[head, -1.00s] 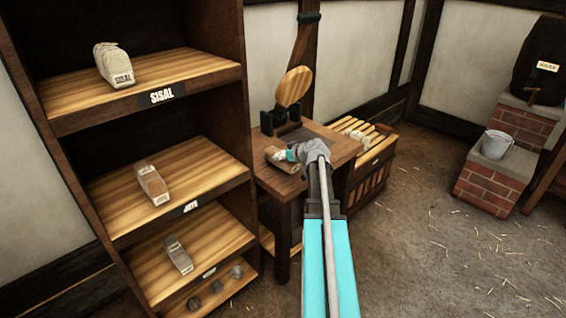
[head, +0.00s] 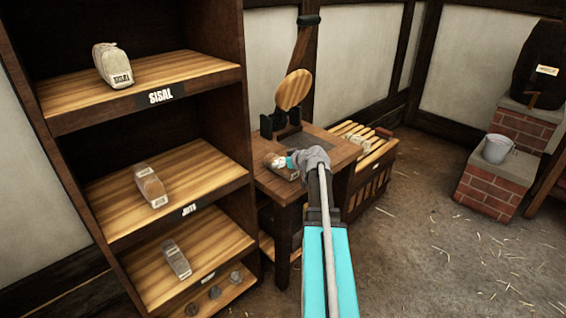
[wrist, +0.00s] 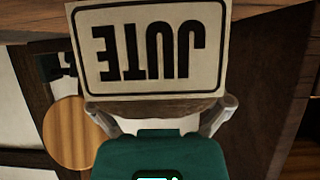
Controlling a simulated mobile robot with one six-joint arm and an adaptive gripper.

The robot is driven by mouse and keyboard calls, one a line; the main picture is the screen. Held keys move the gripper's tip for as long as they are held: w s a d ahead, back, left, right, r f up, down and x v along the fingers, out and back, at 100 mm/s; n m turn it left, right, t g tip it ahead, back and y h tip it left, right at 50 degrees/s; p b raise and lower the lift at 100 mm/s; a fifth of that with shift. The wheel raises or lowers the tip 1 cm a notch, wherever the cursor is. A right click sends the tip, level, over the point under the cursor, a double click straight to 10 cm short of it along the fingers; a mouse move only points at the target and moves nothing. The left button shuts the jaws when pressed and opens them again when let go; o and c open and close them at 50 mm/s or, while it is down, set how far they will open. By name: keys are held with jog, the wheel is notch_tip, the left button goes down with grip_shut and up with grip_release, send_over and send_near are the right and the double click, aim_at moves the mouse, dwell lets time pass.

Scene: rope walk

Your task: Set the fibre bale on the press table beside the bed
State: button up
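My gripper (head: 284,163) is at the front left part of the wooden press table (head: 322,150). It is closed around a fibre bale (head: 273,160); in the wrist view its fingers (wrist: 160,112) flank the bale, whose JUTE label (wrist: 150,50) appears upside down. The bale is beside the dark press bed (head: 299,139), toward the front left. I cannot tell whether its underside touches the tabletop. The round wooden press plate (head: 294,89) stands raised behind the bed.
A shelf unit on the left holds bales on its SISAL (head: 112,66), JUTE (head: 150,186) and lower (head: 176,259) boards. A slatted crate (head: 373,165) stands right of the table. A bucket (head: 497,148) sits on brickwork. The straw-strewn floor at right is open.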

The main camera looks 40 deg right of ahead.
jog(key=shift+r, duration=0.15)
jog(key=shift+s+r, duration=0.15)
jog(key=shift+s+r+p, duration=0.2)
jog(key=shift+s+p, duration=0.15)
jog(key=shift+p, duration=0.15)
jog(key=p+v, duration=0.5)
jog(key=v, duration=0.5)
jog(key=shift+s, duration=0.4)
jog(key=shift+r, duration=0.1)
